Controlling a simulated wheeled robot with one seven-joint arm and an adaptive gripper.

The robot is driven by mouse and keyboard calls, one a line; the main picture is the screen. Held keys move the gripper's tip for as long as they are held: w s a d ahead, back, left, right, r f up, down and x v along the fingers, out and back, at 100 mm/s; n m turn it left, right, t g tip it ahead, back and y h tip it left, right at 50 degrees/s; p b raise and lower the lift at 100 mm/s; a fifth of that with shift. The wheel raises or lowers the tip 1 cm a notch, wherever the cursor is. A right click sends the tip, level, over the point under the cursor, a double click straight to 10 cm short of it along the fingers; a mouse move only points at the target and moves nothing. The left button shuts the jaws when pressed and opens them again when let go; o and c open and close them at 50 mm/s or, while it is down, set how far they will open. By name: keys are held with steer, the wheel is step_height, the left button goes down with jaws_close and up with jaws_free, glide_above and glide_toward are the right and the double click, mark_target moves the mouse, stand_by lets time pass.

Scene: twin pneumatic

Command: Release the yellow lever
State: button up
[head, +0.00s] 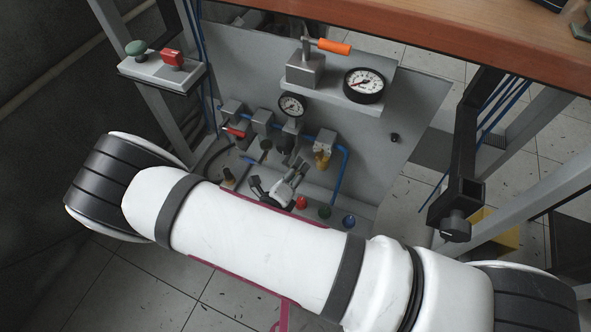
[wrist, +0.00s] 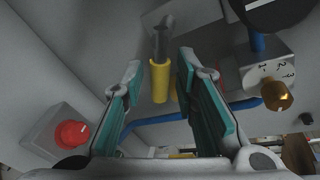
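The yellow lever (wrist: 159,82) is a short yellow grip on a dark grey stem, seen in the upper middle of the wrist view. My gripper (wrist: 160,62) is open, with one teal-padded finger on each side of the lever. A gap shows between the lever and each finger, so it does not look clamped. In the head view my gripper (head: 296,172) is low at the panel, partly behind my white arm. I cannot make out the yellow lever there.
A grey panel carries pressure gauges (head: 364,84), an orange-handled lever (head: 334,46), a red-handled valve (head: 234,132) and a brass fitting (head: 322,157). Blue tubing (wrist: 158,121) runs below the lever. A red button (wrist: 72,133) is at left. A wooden tabletop (head: 470,38) overhangs the panel.

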steer(key=shift+s+a, duration=0.1)
steer(key=v, duration=1.1)
steer(key=shift+s, duration=0.35)
steer(key=shift+a+r, duration=0.1)
steer(key=shift+r, duration=0.05)
